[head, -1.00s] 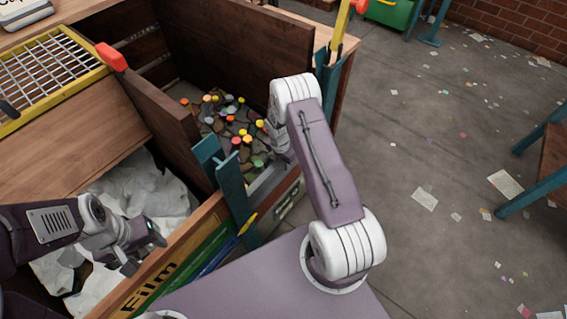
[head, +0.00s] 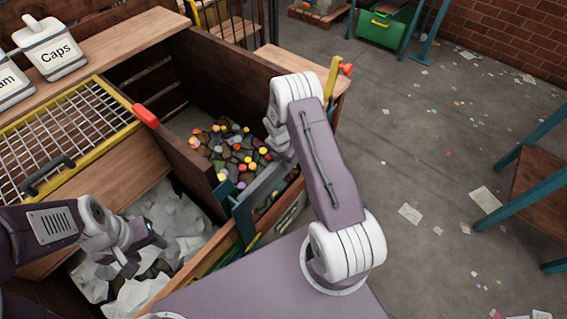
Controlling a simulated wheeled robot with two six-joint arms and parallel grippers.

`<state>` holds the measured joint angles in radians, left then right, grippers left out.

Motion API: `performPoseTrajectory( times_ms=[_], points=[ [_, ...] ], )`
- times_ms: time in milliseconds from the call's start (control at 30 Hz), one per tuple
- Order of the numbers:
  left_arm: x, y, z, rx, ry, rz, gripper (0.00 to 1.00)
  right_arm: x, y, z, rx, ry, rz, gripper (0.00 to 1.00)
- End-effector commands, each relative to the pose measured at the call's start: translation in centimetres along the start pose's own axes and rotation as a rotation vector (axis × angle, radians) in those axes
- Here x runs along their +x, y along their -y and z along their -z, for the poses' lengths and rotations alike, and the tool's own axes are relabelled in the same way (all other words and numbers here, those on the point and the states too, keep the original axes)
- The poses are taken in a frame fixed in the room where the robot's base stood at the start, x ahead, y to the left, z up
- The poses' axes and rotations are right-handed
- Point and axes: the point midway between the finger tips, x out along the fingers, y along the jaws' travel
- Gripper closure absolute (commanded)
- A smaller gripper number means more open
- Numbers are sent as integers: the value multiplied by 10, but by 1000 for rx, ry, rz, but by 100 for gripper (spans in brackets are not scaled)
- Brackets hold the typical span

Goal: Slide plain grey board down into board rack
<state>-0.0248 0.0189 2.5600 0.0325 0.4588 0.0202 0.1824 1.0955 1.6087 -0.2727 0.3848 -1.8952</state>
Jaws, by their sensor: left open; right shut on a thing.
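My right gripper (head: 279,143) is at the bin's right side, partly hidden by its arm. It is shut on a grey board (head: 266,184), which shows as a slanted grey-teal slab over the bin's front corner. Its lower edge is hard to make out. Teal upright parts (head: 243,218) stand close by at that corner. I cannot tell whether they belong to the board rack or whether the board touches them. My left gripper (head: 144,252) is open and empty, above crumpled white film in the left compartment.
A dark wooden divider (head: 178,150) with a red knob separates the film from a compartment of coloured caps (head: 232,150). A yellow-framed grid (head: 65,130) and a white caps container (head: 52,50) are at left. The floor at right is open, with scattered paper.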

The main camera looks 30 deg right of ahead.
Motion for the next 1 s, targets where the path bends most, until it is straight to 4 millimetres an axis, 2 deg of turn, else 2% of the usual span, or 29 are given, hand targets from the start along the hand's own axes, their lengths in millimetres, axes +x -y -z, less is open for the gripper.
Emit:
performPoseTrajectory(
  times_ms=[33,100,900,1000],
  points=[
    [-24,0,2,0,0,0,49,-26,-1,-4,0,1,-2,100],
    [-39,-1,4,0,0,0,49,-42,-1,-6,0,1,-2,100],
    [-210,-4,22,0,0,0,49,-233,-1,-29,0,2,-2,100],
    [-222,-4,23,0,0,0,49,-247,-1,-30,0,2,-2,100]
  ],
)
